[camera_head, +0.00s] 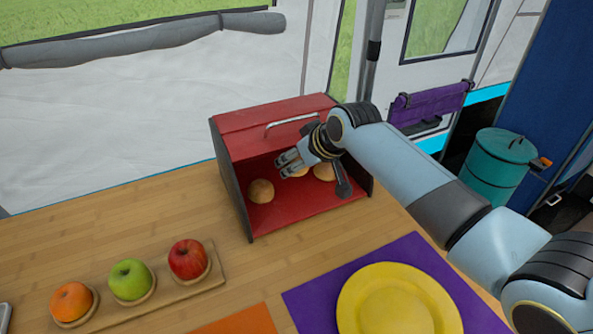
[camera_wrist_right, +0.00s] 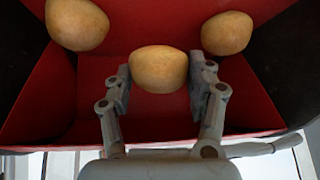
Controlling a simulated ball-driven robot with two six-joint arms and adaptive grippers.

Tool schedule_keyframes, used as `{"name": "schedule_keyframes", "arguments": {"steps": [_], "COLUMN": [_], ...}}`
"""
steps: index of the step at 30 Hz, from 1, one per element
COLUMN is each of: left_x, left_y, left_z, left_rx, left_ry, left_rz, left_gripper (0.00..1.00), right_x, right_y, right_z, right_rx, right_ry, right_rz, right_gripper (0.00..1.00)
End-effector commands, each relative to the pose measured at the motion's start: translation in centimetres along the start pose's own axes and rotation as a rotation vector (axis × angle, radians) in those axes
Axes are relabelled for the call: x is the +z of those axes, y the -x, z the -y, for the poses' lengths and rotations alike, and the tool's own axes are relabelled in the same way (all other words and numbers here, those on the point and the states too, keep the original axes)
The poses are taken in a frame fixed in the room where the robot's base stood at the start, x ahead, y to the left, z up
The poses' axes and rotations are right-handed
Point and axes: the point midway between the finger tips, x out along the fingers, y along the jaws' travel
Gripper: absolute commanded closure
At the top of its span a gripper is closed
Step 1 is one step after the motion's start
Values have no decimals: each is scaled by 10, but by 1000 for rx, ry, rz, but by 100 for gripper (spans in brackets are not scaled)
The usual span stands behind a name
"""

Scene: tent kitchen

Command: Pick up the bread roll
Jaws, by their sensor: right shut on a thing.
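A red bread box (camera_head: 232,140) with dark sides stands open on the wooden table. My right gripper (camera_head: 285,163) reaches into its opening and is shut on the middle bread roll (camera_wrist_right: 159,68), a round golden-brown roll held between the two fingers in the right wrist view. In the head view this roll is partly hidden behind the fingers. Another roll (camera_head: 261,191) lies to the left in the box, and a third roll (camera_head: 323,172) lies to the right, partly behind my arm. My left gripper is not in view.
A wooden tray (camera_head: 212,283) at front left holds an orange (camera_head: 71,301), a green apple (camera_head: 131,279) and a red apple (camera_head: 188,259). A yellow plate (camera_head: 398,305) sits on a purple mat (camera_head: 312,302). The table left of the box is clear.

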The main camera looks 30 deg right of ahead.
Motion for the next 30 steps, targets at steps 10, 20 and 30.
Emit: {"name": "schedule_keyframes", "arguments": {"steps": [10,20,30], "left_x": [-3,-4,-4], "left_y": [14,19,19], "left_z": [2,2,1], "left_rx": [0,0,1], "left_ry": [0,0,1], "left_rz": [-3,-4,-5], "left_gripper": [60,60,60], "right_x": [27,38,34], "right_y": [77,115,120], "right_z": [-23,-34,-32], "right_rx": [3,2,8], "right_ry": [6,2,-10], "right_rz": [7,7,4], "right_gripper": [61,61,61]}}
